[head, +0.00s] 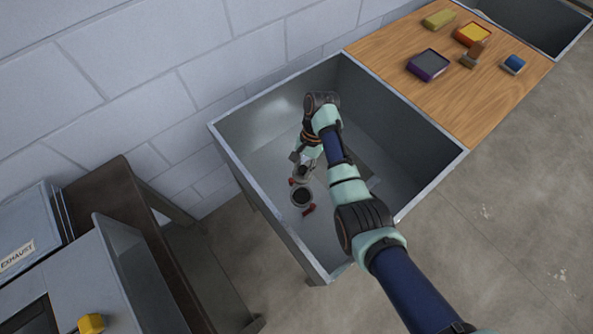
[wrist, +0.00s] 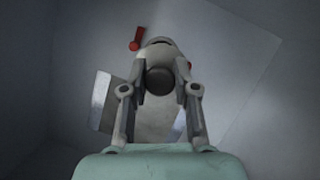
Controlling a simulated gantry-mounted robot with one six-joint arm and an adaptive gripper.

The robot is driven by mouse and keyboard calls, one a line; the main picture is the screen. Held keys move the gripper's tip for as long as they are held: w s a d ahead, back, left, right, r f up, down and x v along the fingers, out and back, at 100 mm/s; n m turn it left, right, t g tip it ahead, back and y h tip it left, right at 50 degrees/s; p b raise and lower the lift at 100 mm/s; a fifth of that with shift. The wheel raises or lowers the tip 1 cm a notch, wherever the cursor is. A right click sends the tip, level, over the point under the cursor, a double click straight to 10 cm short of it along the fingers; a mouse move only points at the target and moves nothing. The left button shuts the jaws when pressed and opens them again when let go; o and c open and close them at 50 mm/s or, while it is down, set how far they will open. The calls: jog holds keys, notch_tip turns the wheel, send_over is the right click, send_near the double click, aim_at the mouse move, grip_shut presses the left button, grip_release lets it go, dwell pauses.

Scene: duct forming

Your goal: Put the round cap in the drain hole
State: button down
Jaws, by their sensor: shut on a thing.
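The round cap (head: 301,173) is a grey disc with a dark knob, held low inside the metal tub. It also shows in the wrist view (wrist: 160,80), between the fingers. My gripper (head: 303,164) is shut on its knob. The drain hole (head: 302,196) is a dark round opening with a pale rim in the tub floor. In the head view the cap is just above and beside the hole in the picture, not over its dark opening. In the wrist view the cap hides most of what lies beyond it, and I cannot make out the opening.
Two small red pieces (head: 308,210) flank the drain; one shows clearly in the wrist view (wrist: 136,40). The tub walls (head: 250,125) enclose my gripper. A flat grey plate (wrist: 112,98) lies on the floor. A wooden board (head: 440,85) with several small items stands right.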

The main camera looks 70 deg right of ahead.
notch_tip(320, 180, down, 20)
jog(key=b, duration=1)
jog(key=shift+r+b, duration=0.15)
jog(key=shift+b, duration=0.15)
jog(key=c, duration=0.9)
grip_release()
jog(key=p+v, duration=0.5)
jog(key=v, duration=0.7)
jog(key=shift+r, duration=0.2)
